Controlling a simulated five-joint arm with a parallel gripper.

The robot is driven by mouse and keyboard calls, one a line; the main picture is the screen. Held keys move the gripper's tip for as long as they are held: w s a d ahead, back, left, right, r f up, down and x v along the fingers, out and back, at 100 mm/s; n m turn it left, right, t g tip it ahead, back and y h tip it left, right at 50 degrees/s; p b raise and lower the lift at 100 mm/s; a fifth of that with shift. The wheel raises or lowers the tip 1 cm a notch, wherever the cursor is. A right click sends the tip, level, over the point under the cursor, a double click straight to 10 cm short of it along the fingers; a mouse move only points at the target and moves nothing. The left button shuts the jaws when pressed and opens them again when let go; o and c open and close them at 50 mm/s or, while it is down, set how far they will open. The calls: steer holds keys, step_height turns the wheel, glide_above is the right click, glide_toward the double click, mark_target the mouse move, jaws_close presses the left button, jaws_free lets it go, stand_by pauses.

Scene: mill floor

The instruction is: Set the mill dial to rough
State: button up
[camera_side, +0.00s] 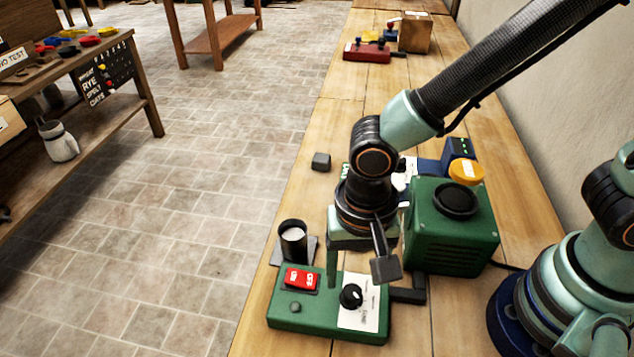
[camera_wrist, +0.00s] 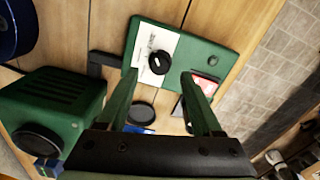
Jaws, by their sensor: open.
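The mill dial (camera_side: 351,297) is a round black knob with a light pointer mark, on a white label card (camera_side: 362,316) on a green control panel (camera_side: 283,318). The card's printed words are too small to read for sure. My gripper (camera_side: 358,277) is open and empty, above the panel near the dial. In the wrist view the dial (camera_wrist: 160,62) shows just beyond the gap between the two fingertips of my gripper (camera_wrist: 159,76), apart from both. The green mill body (camera_side: 450,232) with a black round top stands to the right of the panel.
A red on/off switch (camera_side: 301,279) sits left of the dial. A dark cup with pale contents (camera_side: 293,241) stands behind the panel. A small dark block (camera_side: 321,161) lies farther back. A yellow-lidded container (camera_side: 466,171) is behind the mill. Bare bench lies along the left edge.

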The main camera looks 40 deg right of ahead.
mark_target(352, 290)
steer(key=shift+f, duration=1.85)
jaws_close()
